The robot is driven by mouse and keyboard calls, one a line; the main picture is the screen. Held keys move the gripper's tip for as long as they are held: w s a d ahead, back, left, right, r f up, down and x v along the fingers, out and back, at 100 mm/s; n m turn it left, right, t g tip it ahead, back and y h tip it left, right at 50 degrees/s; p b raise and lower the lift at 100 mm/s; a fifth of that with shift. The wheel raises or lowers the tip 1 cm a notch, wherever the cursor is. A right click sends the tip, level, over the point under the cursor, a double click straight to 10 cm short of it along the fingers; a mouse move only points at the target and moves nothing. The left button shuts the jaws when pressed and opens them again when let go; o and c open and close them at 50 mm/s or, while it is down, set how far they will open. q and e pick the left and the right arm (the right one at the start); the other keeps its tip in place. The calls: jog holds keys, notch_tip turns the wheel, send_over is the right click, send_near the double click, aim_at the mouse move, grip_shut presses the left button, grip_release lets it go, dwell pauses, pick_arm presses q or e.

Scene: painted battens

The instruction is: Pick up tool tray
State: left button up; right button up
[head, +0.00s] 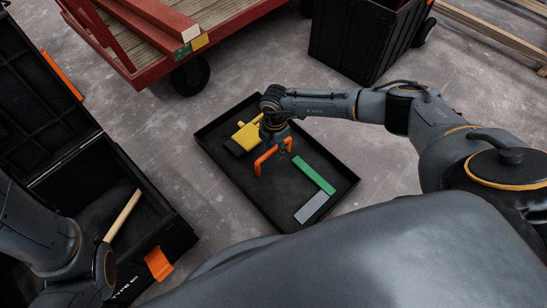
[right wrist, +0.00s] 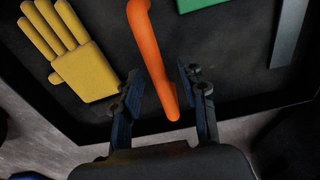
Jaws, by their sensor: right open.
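The tool tray (head: 262,203) is a shallow black tray lying flat on the floor, with an orange bar handle (head: 264,160) standing up from its middle. My right gripper (head: 284,148) is over the tray at the handle. In the right wrist view the right gripper (right wrist: 160,76) is open, with the orange handle (right wrist: 150,50) showing between its fingers; I see no clear contact. My left arm shows at lower left, but its gripper is out of sight.
An open black toolbox (head: 150,225) with a wooden handle (head: 122,215) in it stands left of the tray. A red cart (head: 130,65) with a black wheel (head: 190,76) and a black bin (head: 362,40) stand behind. Bare concrete floor (head: 232,92) surrounds the tray.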

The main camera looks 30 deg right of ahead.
grip_shut()
jog(key=shift+r, duration=0.1)
jog(key=shift+w+r, duration=0.1)
jog(key=shift+r, duration=0.05)
